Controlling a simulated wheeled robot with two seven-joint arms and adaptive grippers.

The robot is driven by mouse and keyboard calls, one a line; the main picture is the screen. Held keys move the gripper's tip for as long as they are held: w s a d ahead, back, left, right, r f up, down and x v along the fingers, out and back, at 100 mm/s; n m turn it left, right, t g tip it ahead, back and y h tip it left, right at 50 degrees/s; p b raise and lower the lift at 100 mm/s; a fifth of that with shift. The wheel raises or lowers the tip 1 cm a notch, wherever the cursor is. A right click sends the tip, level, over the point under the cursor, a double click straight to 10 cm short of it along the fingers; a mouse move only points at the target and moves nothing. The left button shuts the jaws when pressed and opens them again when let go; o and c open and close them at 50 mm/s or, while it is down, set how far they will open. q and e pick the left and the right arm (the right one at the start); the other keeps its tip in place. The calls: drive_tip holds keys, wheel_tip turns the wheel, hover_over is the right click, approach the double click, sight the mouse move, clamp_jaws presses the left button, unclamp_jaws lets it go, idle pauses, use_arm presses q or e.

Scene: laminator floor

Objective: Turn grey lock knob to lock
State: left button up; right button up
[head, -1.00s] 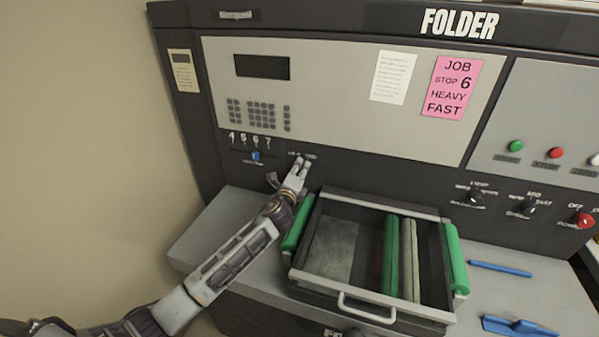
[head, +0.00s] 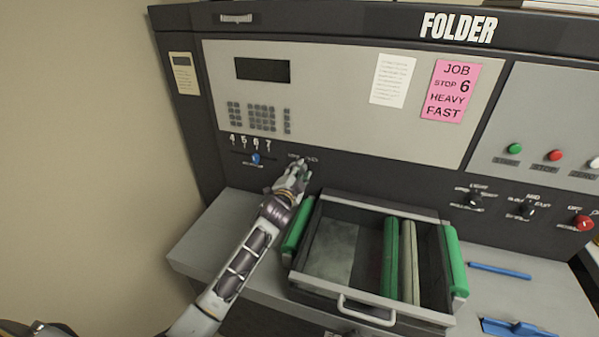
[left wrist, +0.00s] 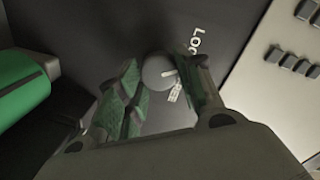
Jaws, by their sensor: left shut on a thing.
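The grey lock knob (left wrist: 155,70) is round and sits on the dark front panel in the left wrist view. A light mark shows near its edge, and partly covered lettering reading "LOC" stands beside it. My left gripper (head: 299,170) is at the panel below the keypad, and its fingers hide the knob in the head view. In the left wrist view, the dark green-padded fingers (left wrist: 167,88) are on either side of the knob, shut on it.
An open tray with a metal handle (head: 367,309) and green rollers (head: 454,262) juts out just right of my left wrist. A blue slider (head: 256,159) is on the panel to the left. Blue tools (head: 500,269) lie on the right ledge.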

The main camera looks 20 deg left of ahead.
use_arm(q)
drive_tip(key=shift+n, duration=1.2)
drive_tip(key=o, duration=1)
drive_tip(key=shift+o, duration=0.2)
drive_tip(key=shift+s, duration=0.15)
drive_tip(key=s, duration=1.1)
drive_tip(key=shift+s+a+r, duration=0.25)
drive_tip(key=shift+s+r, duration=0.05)
drive_tip(key=shift+s, duration=0.05)
